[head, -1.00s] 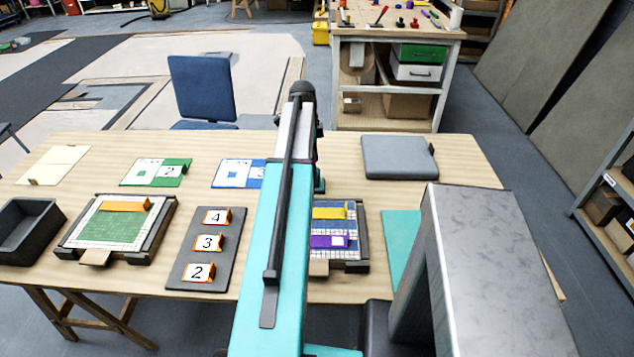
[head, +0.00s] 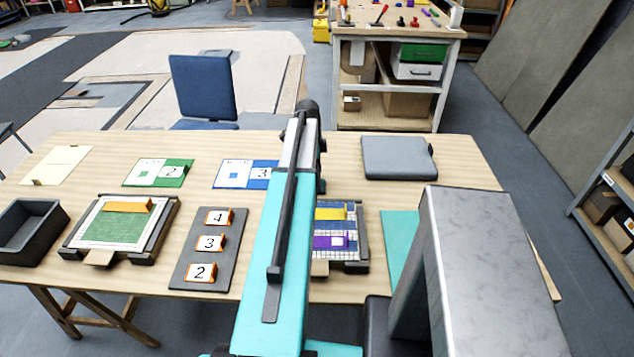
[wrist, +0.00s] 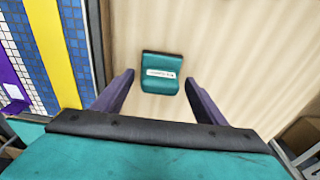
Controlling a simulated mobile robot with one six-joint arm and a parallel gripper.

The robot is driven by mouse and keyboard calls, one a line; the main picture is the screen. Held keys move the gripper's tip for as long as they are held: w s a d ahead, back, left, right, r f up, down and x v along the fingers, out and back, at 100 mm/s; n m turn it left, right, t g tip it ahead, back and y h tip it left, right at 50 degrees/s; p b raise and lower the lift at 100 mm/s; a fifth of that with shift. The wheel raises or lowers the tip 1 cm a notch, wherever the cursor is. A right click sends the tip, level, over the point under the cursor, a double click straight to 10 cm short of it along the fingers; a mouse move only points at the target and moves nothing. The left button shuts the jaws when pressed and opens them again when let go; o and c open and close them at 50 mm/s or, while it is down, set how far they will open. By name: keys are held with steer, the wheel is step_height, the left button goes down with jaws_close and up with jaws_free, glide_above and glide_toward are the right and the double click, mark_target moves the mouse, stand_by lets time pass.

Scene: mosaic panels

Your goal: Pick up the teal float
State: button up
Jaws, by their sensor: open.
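The teal float (wrist: 161,80) is a small teal block with a dark back edge and a white label. In the wrist view it lies on the bare wooden table, ahead of and between my fingers. My gripper (wrist: 159,79) is open, with one dark finger on each side of the float's line and a gap to it on both sides. I cannot tell the height left between fingertips and float. In the head view my arm hides the float and the gripper.
A blue mosaic panel (wrist: 70,28) with yellow and purple floats lies left of my gripper in the wrist view. In the head view, a green panel (head: 112,228), a numbered dark board (head: 190,258), a tray (head: 22,255) and a grey case (head: 397,157) are on the table.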

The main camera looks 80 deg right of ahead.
stand_by(0.4)
steer(key=c, duration=1.3)
steer(key=shift+r, duration=0.15)
steer(key=shift+r+b, duration=1.25)
steer(key=shift+r, duration=3.6)
steer(key=o, duration=0.4)
steer(key=shift+w, duration=0.1)
steer(key=shift+c, duration=0.6)
